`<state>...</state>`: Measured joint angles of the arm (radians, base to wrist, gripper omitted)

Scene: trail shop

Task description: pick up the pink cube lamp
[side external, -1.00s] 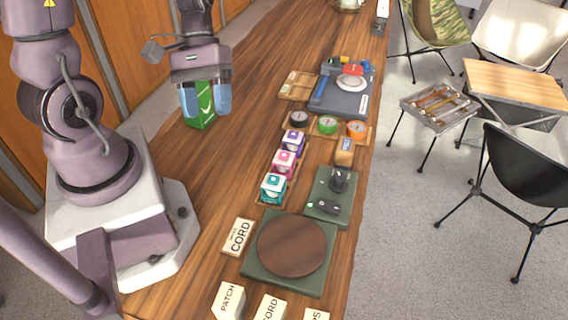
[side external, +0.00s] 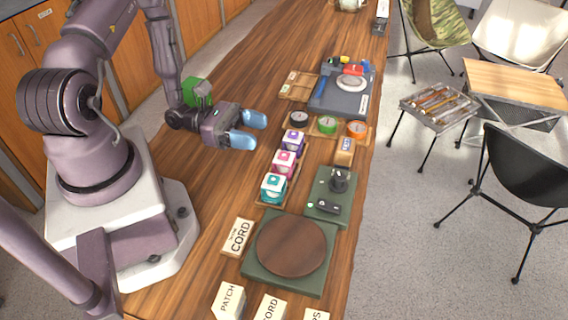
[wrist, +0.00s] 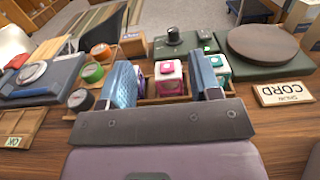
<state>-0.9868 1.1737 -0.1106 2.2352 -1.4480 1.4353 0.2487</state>
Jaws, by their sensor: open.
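The pink cube lamp (side external: 283,163) stands in a wooden tray (side external: 294,183), between a purple cube lamp (side external: 292,141) and a teal cube lamp (side external: 273,187). My gripper (side external: 249,130) is open and empty, tipped toward the lamps and still apart from them in the side view. In the wrist view the pink lamp (wrist: 169,78) shows between the two blue fingers, beyond their tips (wrist: 164,74). The teal lamp (wrist: 219,70) is partly behind the right finger, and the purple one is mostly hidden behind the left finger.
A green box (side external: 197,91) is partly hidden behind my wrist. Round black, green (side external: 327,124) and orange tins stand behind the lamps.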

